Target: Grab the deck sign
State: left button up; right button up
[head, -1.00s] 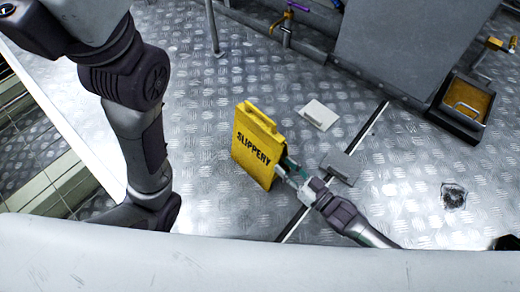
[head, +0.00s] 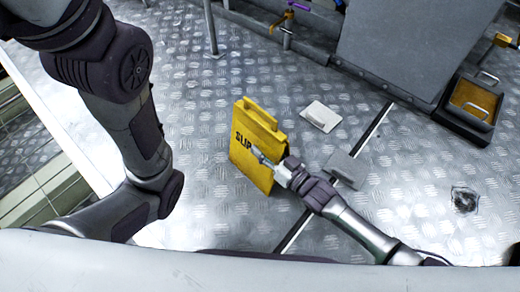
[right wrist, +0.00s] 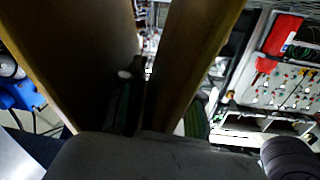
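The yellow deck sign (head: 249,172) stands on the metal floor as a folded two-panel board with a handle on top. My right gripper (head: 262,156) reaches it from the right, with one finger across the front panel, covering the end of the black lettering. In the right wrist view the sign's two panels (right wrist: 70,55) show dark and close up, with a gap between them. A dark finger (right wrist: 125,98) shows in that gap. Whether the fingers press on the front panel cannot be seen. My left gripper is not in view.
A light hatch plate (head: 321,116) and a grey one (head: 345,168) lie right of the sign. A dark floor strip (head: 375,123) runs past them. A grey cabinet (head: 420,45) and a tray with a handle (head: 472,105) stand at upper right. Floor left of the sign is clear.

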grip_shut()
jog(key=shift+r, duration=0.1)
dwell(0.3)
